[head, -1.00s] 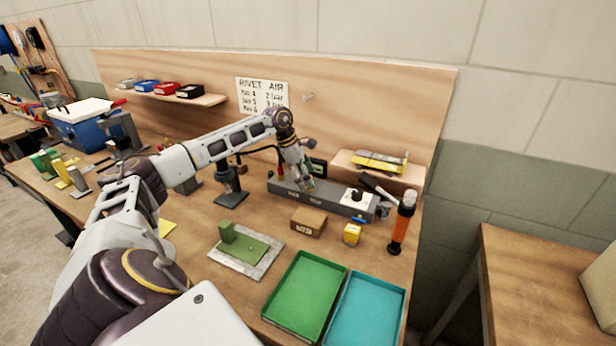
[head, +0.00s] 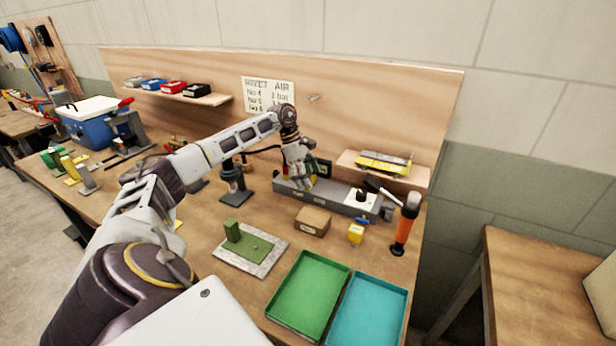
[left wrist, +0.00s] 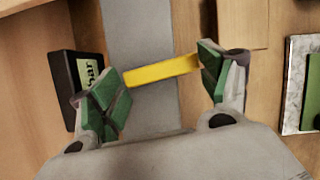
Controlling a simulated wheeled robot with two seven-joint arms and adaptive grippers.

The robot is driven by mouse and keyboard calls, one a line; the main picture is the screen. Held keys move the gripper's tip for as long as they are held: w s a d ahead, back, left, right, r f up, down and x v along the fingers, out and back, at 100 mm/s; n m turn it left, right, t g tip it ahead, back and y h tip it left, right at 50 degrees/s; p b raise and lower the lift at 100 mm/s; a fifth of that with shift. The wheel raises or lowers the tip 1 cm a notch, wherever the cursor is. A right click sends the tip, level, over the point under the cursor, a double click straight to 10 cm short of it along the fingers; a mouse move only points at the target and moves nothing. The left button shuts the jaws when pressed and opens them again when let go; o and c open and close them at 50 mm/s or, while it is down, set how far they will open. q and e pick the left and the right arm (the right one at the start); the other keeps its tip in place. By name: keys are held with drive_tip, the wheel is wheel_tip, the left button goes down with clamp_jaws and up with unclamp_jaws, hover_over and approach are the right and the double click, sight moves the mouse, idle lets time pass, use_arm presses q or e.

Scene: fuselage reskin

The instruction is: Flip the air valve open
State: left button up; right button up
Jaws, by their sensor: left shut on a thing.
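The air valve's yellow lever (left wrist: 163,71) lies across the grey manifold bar (left wrist: 141,35) in the left wrist view. In the head view my left gripper (head: 304,182) reaches down over the left part of the grey manifold (head: 340,199); the fingers mostly hide the lever there. A black gauge with a green display reading "bar" (left wrist: 88,75) stands just left of the lever. My right gripper is not in view.
A white-topped switch (head: 361,195) and an orange-and-black cylinder (head: 406,225) are at the manifold's right end. A wooden back panel (head: 380,100) stands behind.

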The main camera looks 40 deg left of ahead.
use_arm(q)
drive_tip(key=o, duration=1.5)
drive_tip(key=shift+v, duration=5.95)
drive_tip(key=shift+a, duration=0.1)
